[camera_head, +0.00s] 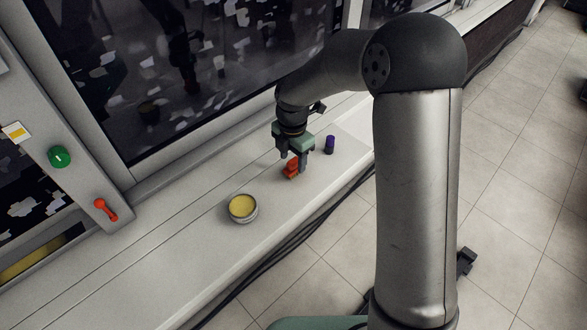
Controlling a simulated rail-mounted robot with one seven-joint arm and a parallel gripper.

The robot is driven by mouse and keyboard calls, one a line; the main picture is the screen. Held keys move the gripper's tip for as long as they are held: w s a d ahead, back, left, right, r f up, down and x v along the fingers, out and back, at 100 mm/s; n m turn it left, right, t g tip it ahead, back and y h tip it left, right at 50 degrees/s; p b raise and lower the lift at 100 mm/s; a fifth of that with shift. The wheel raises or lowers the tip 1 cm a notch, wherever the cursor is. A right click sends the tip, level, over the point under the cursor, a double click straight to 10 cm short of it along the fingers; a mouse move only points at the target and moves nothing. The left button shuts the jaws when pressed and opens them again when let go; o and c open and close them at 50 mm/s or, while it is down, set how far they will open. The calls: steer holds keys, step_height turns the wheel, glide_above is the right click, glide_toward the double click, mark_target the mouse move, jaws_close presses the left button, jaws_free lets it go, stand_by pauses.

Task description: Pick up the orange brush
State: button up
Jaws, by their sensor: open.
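The orange brush (291,168) is a small orange-red object on the pale ledge (185,255), near the middle of the camera_head view. My gripper (293,164) points down right at the brush, with one finger to its left and one to its right. The fingers are open. They partly hide the brush, and I cannot tell whether either finger touches it.
A round tin with yellow contents (242,208) stands on the ledge left of the brush. A small dark purple cylinder (329,145) stands close to the gripper's right. A glass panel (200,75) rises behind. Dark cables (270,262) run along the ledge's front edge.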

mark_target(294, 160)
step_height(294, 160, down, 4)
steer(key=shift+d+r, duration=0.1)
steer(key=shift+r, duration=0.2)
jaws_close()
steer(key=shift+r, duration=0.45)
step_height(294, 160, up, 3)
steer(key=shift+w+f, duration=0.1)
steer(key=shift+f, duration=0.1)
steer(key=s+r+p, duration=0.2)
steer(key=s+r, duration=0.7)
steer(key=s, duration=0.5)
steer(key=shift+a+r, duration=0.2)
steer(key=shift+r, duration=0.05)
